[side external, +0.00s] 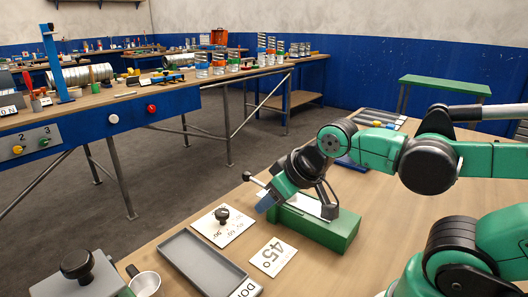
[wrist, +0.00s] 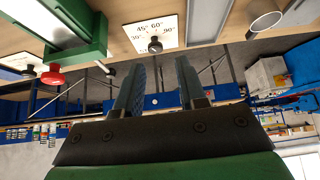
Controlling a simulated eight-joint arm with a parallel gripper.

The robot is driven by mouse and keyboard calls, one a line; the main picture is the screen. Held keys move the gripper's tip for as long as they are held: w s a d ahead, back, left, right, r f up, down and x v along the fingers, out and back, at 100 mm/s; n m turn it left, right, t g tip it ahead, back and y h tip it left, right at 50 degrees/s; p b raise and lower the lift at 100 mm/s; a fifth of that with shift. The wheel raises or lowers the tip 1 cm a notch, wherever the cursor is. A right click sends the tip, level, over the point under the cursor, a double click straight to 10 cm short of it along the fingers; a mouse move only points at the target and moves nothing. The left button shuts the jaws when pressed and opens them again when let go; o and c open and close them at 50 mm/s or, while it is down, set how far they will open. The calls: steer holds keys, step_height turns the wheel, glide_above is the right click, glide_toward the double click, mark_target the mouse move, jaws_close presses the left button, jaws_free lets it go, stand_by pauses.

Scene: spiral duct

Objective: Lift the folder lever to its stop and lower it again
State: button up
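The folder is the green block-shaped device (side external: 315,226) with a pale top plate, on the near bench. It also shows at the upper left of the wrist view (wrist: 85,53). A thin rod with a small knob (side external: 247,176), apparently its lever, sticks out to the left behind my gripper. My gripper (side external: 267,203) is at the folder's left end, hiding part of it. In the wrist view its two blue fingers (wrist: 163,85) are apart with nothing between them. I cannot tell whether the gripper touches the folder. A red knob (wrist: 52,77) shows beside the folder; its mounting is unclear.
An angle card with a black knob (side external: 223,217) lies left of the folder. A 45° card (side external: 273,257), a grey tray (side external: 208,265) and a metal cup (side external: 145,283) are nearer the front. A blue-fronted bench (side external: 110,118) stands across the aisle.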

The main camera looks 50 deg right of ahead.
steer(key=shift+w+d+r, duration=0.1)
steer(key=shift+w+r, duration=0.1)
steer(key=shift+r, duration=0.05)
steer(key=c, duration=0.4)
steer(key=w+d+r+n, duration=0.1)
steer(key=w+n, duration=0.1)
steer(key=w+d+r+n+g, duration=0.1)
steer(key=w+r+n, duration=0.1)
steer(key=n, duration=0.1)
steer(key=w+d+r+n+g+h, duration=0.1)
steer(key=w+d+r+n, duration=0.1)
steer(key=shift+w+n, duration=0.3)
steer(key=shift+w, duration=0.05)
jaws_close()
steer(key=n+g+h, duration=0.1)
steer(key=n+g, duration=0.3)
steer(key=n, duration=0.6)
glide_above(254, 179)
steer(key=s+a, duration=0.2)
steer(key=a, duration=0.1)
steer(key=d+f, duration=0.1)
steer(key=f, duration=0.3)
steer(key=w+f, duration=0.1)
steer(key=f, duration=0.4)
steer(key=d+f, duration=0.1)
steer(key=f, duration=0.3)
steer(key=shift+w+d+f, duration=0.25)
steer(key=shift+d+f, duration=0.05)
steer(key=shift+f, duration=0.1)
